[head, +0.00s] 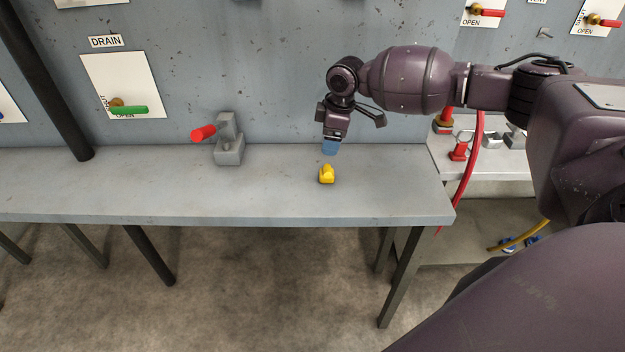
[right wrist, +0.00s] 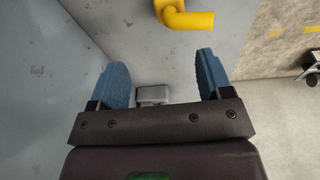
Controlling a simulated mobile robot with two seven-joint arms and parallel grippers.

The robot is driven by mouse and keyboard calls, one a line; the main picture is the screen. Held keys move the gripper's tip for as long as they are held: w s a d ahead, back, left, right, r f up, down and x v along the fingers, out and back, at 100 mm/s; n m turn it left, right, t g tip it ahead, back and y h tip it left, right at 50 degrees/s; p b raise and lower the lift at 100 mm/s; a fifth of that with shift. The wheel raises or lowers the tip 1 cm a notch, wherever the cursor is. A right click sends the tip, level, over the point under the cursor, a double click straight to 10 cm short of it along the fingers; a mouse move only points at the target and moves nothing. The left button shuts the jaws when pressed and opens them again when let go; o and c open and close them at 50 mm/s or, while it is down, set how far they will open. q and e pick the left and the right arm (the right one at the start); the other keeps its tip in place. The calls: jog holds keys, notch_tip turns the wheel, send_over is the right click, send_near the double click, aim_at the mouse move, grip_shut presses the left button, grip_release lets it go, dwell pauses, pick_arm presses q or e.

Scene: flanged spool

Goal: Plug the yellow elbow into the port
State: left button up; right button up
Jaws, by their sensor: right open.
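The yellow elbow (head: 327,175) lies on the grey workbench towards its right end. It also shows at the top of the right wrist view (right wrist: 183,17), beyond my fingertips. My right gripper (head: 330,147) points down above the bench, behind the elbow in the head view and apart from it. Its two blue fingers (right wrist: 170,82) are spread, with nothing held. A grey fixture (head: 229,145) with a red handle (head: 203,133) stands on the bench to the left. I cannot tell whether it holds the port. My left gripper is not in view.
The bench (head: 130,190) is clear between the fixture and the elbow. The wall (head: 290,80) stands close behind my gripper. A red hose (head: 470,165) and small parts are at the lower bench on the right. A grey block (right wrist: 152,95) shows between my fingers.

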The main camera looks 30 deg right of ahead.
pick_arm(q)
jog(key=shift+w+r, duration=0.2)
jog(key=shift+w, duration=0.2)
pick_arm(e)
jog(key=shift+s+n+g, duration=0.4)
jog(key=shift+s, duration=0.25)
jog(key=shift+f, duration=0.1)
send_over(327, 171)
jog(key=f, duration=0.5)
jog(key=shift+s+d+f+b, duration=0.15)
jog(key=shift+s+f+b, duration=0.1)
jog(key=shift+b, duration=0.1)
jog(key=shift+f, duration=0.15)
jog(key=f, duration=0.5)
jog(key=shift+w+a+b, duration=0.2)
jog(key=shift+w+b, duration=0.05)
jog(key=shift+b, duration=0.05)
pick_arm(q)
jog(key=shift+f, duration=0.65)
pick_arm(e)
jog(key=shift+r, duration=0.1)
